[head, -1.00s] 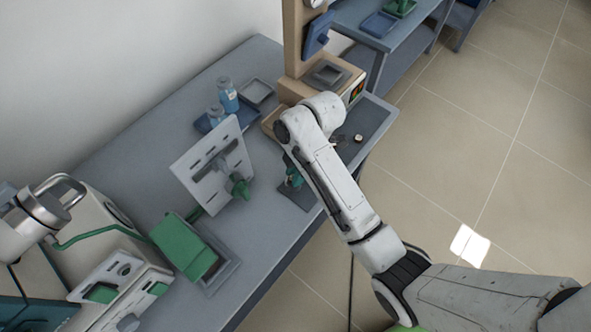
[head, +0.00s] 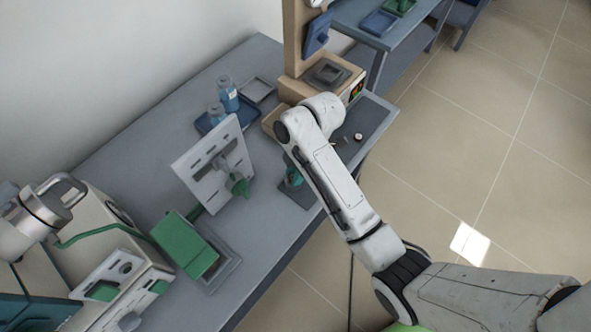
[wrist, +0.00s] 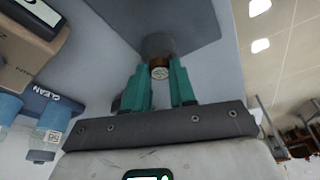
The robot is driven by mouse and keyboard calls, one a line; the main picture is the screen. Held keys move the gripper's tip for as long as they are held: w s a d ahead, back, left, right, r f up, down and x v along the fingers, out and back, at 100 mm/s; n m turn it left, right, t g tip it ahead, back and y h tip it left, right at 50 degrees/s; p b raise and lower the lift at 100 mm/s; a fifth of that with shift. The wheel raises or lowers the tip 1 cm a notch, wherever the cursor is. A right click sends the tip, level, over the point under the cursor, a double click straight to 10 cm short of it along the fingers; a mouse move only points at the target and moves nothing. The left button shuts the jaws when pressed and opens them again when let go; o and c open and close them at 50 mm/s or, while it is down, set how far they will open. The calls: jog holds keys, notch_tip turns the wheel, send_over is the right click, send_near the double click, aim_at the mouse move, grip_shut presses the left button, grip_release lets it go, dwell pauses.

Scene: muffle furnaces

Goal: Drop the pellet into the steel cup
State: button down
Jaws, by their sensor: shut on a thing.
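My gripper (wrist: 160,82) shows teal fingers in the wrist view, shut on a small brown cylinder with a pale, marked end face, which looks like the pellet (wrist: 159,72). A dark grey round vessel, apparently the steel cup (wrist: 158,44), shows just beyond the fingertips on a dark grey plate (wrist: 195,20). The pellet overlaps the cup's edge in this view; I cannot tell whether they touch. In the head view my gripper (head: 293,178) is partly hidden behind my arm, over the dark plate (head: 298,196) near the bench's front edge. The cup is not clear there.
A white slotted panel (head: 212,165) with a green knob stands left of my gripper. Blue bottles (head: 228,95) and a grey tray (head: 257,91) are behind. A beige apparatus (head: 325,80) stands at the right. A small round item (head: 358,137) lies on the bench nearby.

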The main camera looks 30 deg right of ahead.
jog(key=c, duration=0.8)
grip_release()
jog(key=shift+c, duration=0.2)
jog(key=shift+r, duration=0.1)
jog(key=p+v, duration=0.5)
jog(key=v, duration=0.5)
jog(key=shift+d+r, duration=0.15)
jog(key=shift+r, duration=0.1)
